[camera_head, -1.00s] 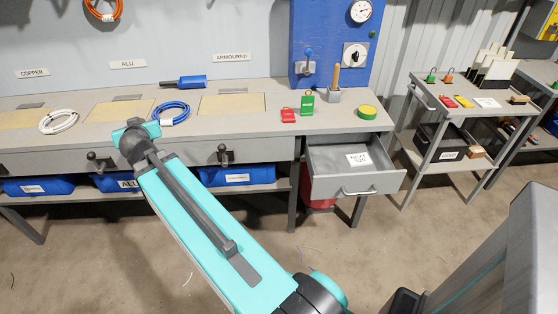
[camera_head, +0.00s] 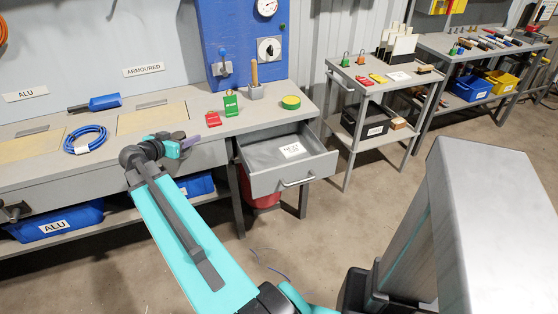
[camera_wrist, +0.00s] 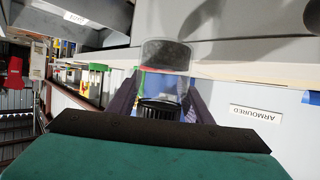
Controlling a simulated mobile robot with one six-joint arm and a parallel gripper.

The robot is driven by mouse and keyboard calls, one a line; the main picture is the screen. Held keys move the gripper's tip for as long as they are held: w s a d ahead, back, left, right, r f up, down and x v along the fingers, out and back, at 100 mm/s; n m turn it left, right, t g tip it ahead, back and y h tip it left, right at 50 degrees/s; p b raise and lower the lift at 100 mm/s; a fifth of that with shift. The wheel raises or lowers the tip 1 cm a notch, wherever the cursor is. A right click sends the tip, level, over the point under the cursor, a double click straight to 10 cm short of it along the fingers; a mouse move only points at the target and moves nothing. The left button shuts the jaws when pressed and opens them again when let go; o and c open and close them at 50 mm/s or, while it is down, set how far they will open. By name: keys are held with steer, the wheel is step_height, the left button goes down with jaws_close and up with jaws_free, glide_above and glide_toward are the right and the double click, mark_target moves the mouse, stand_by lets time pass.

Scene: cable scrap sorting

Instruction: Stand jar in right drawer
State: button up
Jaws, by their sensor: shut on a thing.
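The open right drawer (camera_head: 262,183) is grey, pulled out from the bench's right end, with a white label on its floor. No jar shows inside it. My gripper (camera_head: 200,131) is above the bench's front edge, left of the drawer and apart from it. In the wrist view, my gripper (camera_wrist: 158,101) has its purple fingers on either side of a clear jar (camera_wrist: 167,54) with a dark ribbed lid, and is shut on it. The picture is upside down there. The jar is hard to make out in the head view. A grey drawer also shows at the wrist view's upper left (camera_wrist: 96,12).
Red (camera_head: 212,118) and green (camera_head: 231,104) objects, a grey holder (camera_head: 256,92) and a green-yellow disc (camera_head: 291,102) stand on the bench near the drawer. A blue cable coil (camera_head: 86,139) lies left. A grey cart (camera_head: 375,88) stands right, with open floor between.

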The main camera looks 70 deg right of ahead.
steer(key=s+d+f+m+g+y, duration=0.1)
steer(key=s+d+m+g, duration=0.2)
steer(key=s, duration=0.6)
steer(key=s+d+m+g+y+b, duration=0.1)
steer(key=s+d+m+g+y, duration=0.1)
steer(key=s, duration=0.7)
steer(key=s+d+f+m+g+y+b, duration=0.1)
steer(key=s+d+m+g, duration=0.3)
steer(key=s, duration=0.5)
steer(key=shift+d+f+m+g+y, duration=0.3)
steer(key=shift+d+f+g+y, duration=0.15)
steer(key=shift+d, duration=0.7)
step_height(320, 180, down, 6)
steer(key=shift+f, duration=0.1)
steer(key=shift+f, duration=1.8)
steer(key=shift+f+b, duration=0.65)
steer(key=shift+b, duration=0.05)
